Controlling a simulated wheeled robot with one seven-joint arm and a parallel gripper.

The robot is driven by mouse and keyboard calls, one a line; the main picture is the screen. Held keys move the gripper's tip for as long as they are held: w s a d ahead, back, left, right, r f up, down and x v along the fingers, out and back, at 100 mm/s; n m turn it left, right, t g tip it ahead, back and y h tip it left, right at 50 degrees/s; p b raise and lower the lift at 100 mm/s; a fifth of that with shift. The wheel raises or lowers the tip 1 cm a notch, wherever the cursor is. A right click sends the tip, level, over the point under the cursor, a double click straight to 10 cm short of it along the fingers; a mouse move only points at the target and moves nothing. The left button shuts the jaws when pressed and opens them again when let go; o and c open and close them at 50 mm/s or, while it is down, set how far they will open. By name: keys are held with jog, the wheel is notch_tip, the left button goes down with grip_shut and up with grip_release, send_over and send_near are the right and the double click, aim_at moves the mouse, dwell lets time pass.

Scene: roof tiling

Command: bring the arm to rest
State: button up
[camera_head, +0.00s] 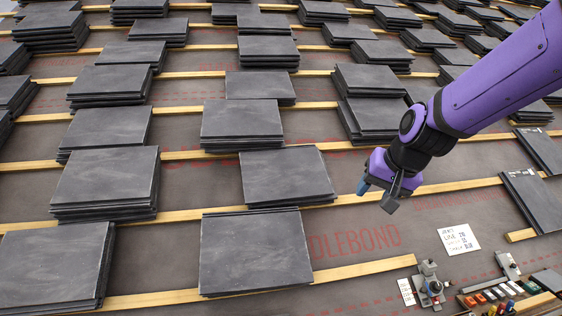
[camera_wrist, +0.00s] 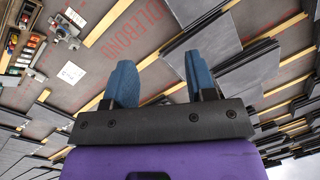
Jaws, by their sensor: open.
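My purple arm reaches in from the upper right in the head view. My gripper (camera_head: 377,195) hangs above the roof, over a batten right of the middle slate stacks. In the wrist view my gripper (camera_wrist: 160,80) shows two blue fingertips spread apart with nothing between them. The gripper is open and empty. No slate touches the fingers in the wrist view. The nearest slates (camera_head: 285,175) in the head view lie to the left of the gripper, on the roof.
Dark slate stacks (camera_head: 105,180) cover much of the roof on wooden battens (camera_head: 365,268). A white note (camera_head: 458,239), a metal tool (camera_head: 430,285) and a tray of coloured pieces (camera_head: 490,296) lie at the lower right. Bare underlay (camera_head: 350,235) shows below the gripper.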

jog(key=s+d+r+n+h, duration=0.1)
jog(key=s+d+r, duration=0.1)
jog(key=s, duration=0.6)
jog(key=s+d+r+h, duration=0.1)
jog(key=s+d+r, duration=0.1)
jog(key=s+d, duration=0.3)
jog(key=s+d+r+n, duration=0.1)
jog(key=s+d+r, duration=0.2)
jog(key=s, duration=0.7)
jog(key=shift+s+d+n+h, duration=0.25)
jog(key=shift+s+n+h, duration=0.05)
jog(key=shift+s+h, duration=0.1)
